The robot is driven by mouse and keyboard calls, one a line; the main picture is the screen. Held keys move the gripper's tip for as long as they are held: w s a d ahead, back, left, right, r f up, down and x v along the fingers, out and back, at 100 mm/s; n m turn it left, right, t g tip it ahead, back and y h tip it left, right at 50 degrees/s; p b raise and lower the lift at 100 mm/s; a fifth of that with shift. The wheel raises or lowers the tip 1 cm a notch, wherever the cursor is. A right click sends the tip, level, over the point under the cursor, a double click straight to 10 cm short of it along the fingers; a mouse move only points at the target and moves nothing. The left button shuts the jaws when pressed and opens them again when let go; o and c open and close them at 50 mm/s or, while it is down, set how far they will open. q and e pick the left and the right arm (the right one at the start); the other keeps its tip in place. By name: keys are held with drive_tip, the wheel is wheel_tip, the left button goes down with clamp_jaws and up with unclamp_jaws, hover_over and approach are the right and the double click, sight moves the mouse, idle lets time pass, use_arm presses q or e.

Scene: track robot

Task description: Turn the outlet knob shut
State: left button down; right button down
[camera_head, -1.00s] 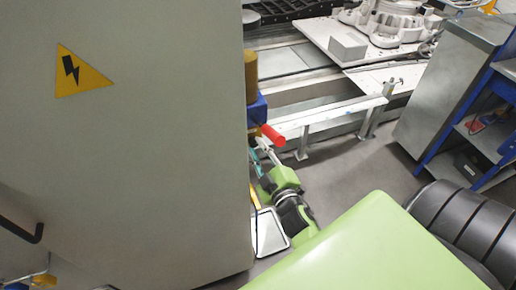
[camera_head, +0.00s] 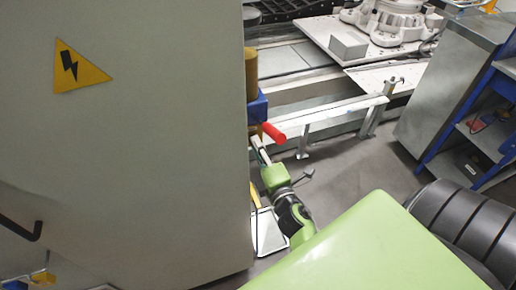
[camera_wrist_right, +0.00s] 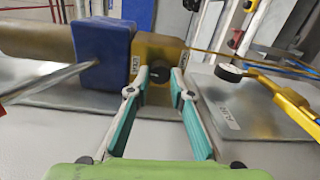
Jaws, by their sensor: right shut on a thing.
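A small dark knob (camera_wrist_right: 160,75) sits on a brass-coloured body (camera_wrist_right: 158,52) in the right wrist view. My right gripper (camera_wrist_right: 159,74) has its two teal-padded fingers on either side of the knob and is shut on it. In the head view my right gripper (camera_head: 259,150) reaches up beside the grey cabinet, just below a red handle (camera_head: 273,133); its fingertips are partly hidden. The blue block (camera_head: 257,108) and brass cylinder (camera_head: 251,75) show past the cabinet's edge, and the blue block also fills the left of the wrist view (camera_wrist_right: 103,52). My left gripper is not in view.
The grey cabinet (camera_head: 140,170) with a yellow warning triangle (camera_head: 80,68) fills the left of the head view. A metal rail (camera_head: 325,117) stands behind the gripper. A blue-framed workbench (camera_head: 450,85) is at the right. Grey floor (camera_head: 350,175) lies open between them.

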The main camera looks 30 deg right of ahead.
drive_tip(key=shift+r+n, duration=0.2)
drive_tip(key=shift+n, duration=0.3)
drive_tip(key=shift+w, duration=0.1)
drive_tip(key=c, duration=1.8)
unclamp_jaws()
drive_tip(key=shift+f, duration=0.15)
